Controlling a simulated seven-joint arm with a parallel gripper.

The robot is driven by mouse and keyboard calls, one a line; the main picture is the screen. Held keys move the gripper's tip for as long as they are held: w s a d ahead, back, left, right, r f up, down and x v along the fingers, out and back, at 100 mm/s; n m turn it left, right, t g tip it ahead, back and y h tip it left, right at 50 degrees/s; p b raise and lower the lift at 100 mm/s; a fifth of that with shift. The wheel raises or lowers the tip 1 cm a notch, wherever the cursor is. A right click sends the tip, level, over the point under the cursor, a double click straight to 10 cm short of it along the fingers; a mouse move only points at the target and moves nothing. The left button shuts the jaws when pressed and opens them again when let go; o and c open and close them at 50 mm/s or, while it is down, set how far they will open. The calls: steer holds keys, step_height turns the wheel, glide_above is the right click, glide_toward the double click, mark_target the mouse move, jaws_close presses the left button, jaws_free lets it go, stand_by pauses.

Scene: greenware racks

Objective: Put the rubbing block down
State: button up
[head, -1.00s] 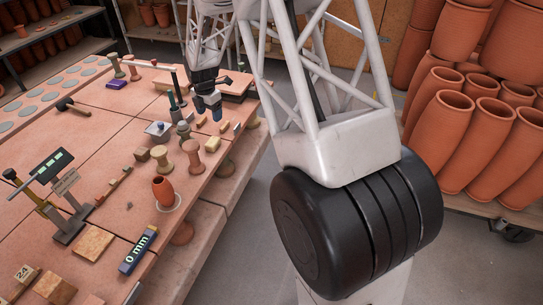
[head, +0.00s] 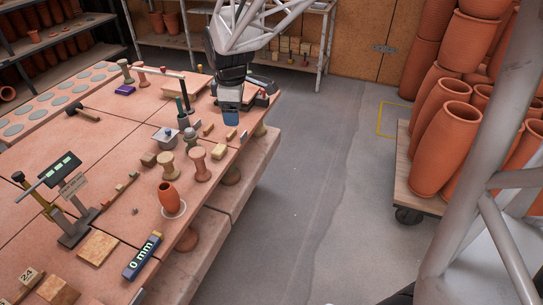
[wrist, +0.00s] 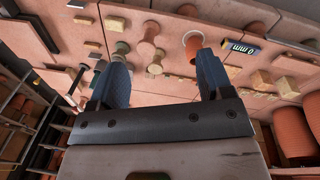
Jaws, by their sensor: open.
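My gripper (head: 231,118) is over the far right part of the tiled worktop (head: 100,135), near its right edge. In the wrist view its two blue fingers (wrist: 163,62) stand apart with nothing between them. I cannot tell for sure which piece is the rubbing block. A pale yellow block (head: 218,151) lies on the worktop near the right edge, on the near side of my gripper; it also shows in the wrist view (wrist: 115,23), apart from the fingers. Smaller tan blocks (head: 208,129) and (head: 230,133) lie by the gripper. A brown block (head: 148,160) lies further left.
Spool-shaped clay stands (head: 198,166) and a small terracotta pot (head: 168,197) on a white disc stand nearby. A gauge reading 0 mm (head: 142,256) and a scale-like stand (head: 72,222) are nearer. Tall pots on a cart (head: 402,185) stand right, past clear floor.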

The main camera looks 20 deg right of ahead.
steer(key=s+r+m+t, duration=0.1)
steer(key=s+r+m, duration=0.2)
steer(key=s+m, duration=1)
steer(key=s, duration=1.5)
steer(key=shift+d+r, duration=0.15)
steer(key=shift+d, duration=0.2)
steer(key=o, duration=0.5)
